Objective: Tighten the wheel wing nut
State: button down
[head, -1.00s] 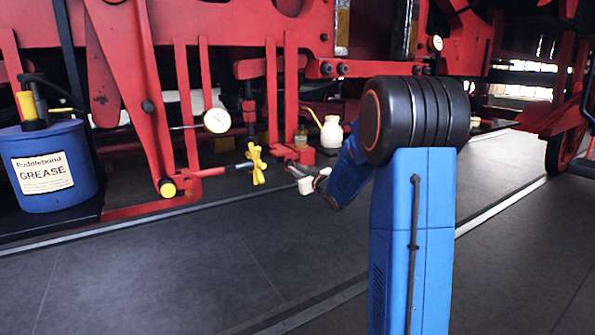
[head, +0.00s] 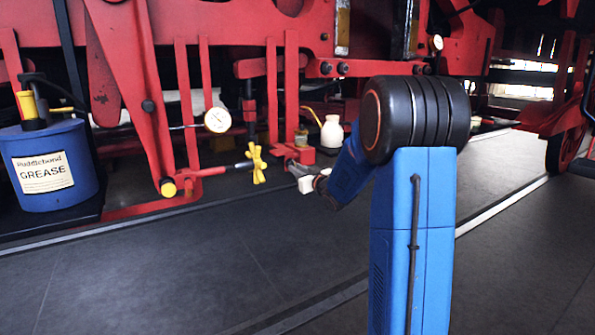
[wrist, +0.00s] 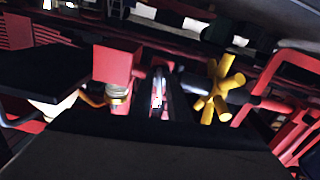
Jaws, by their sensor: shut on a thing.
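The yellow wing nut (head: 257,163) has several stubby spokes and sits at the end of a dark and red rod, left of my gripper (head: 302,178). In the wrist view the wing nut (wrist: 216,90) is right of the dark fingers of my gripper (wrist: 160,95), with a dark shaft behind it. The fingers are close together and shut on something. What they hold is too small and dark to make out. No contact between the fingers and the spokes can be seen. My arm hides part of the gripper in the head view.
A dial gauge (head: 217,120) stands left of the wing nut. A white bottle (head: 331,131) and a red block (head: 294,153) are behind. A blue grease drum (head: 48,165) is at far left. Red frame bars surround the area; the floor in front (head: 200,270) is clear.

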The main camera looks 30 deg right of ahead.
jog(key=shift+r, duration=0.15)
jog(key=c, duration=1.9)
grip_release()
jog(key=s, duration=1.7)
jog(key=shift+s+d, duration=0.15)
jog(key=shift+d, duration=0.15)
